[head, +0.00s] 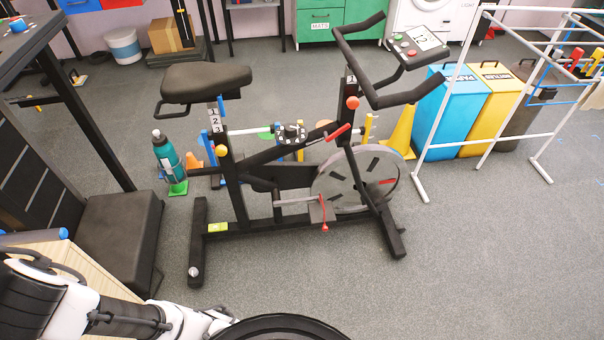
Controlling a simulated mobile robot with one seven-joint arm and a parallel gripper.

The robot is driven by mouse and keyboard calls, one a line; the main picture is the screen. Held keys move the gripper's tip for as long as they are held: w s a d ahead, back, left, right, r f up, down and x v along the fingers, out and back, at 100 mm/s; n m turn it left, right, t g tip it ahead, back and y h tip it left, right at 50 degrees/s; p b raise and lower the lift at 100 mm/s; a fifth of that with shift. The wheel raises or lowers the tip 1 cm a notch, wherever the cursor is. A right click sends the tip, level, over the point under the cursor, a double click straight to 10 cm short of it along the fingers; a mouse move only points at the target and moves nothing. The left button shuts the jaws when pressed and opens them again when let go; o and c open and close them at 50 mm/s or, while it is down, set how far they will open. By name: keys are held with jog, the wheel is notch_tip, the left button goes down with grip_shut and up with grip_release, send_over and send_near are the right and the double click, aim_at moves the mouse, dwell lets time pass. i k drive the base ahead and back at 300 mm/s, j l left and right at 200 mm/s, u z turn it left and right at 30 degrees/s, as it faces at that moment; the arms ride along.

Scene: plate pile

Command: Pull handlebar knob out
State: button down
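The exercise bike stands on the grey floor in the middle of the head view, with its handlebar (362,70) at the upper right. A similar yellow-orange knob (222,151) sits on the seat post under the saddle (205,82). Part of my white and black arm shows at the bottom left, well away from the bike's handlebar. My gripper's fingers are not visible.
A white drying rack (450,95) stands close to the right of the bike, with blue (432,112) and yellow bins (487,108) behind it. A dark box (115,235) and a table lie at left. The floor in front right is clear.

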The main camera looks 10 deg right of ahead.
aim_at(352, 102)
jog(key=i+z, duration=0.2)
jog(key=z, duration=0.2)
jog(key=i+z, duration=0.15)
jog(key=z, duration=0.25)
jog(key=i+j+z, duration=0.1)
jog(key=z, duration=0.3)
jog(key=i+j, duration=0.05)
jog(key=i, duration=0.05)
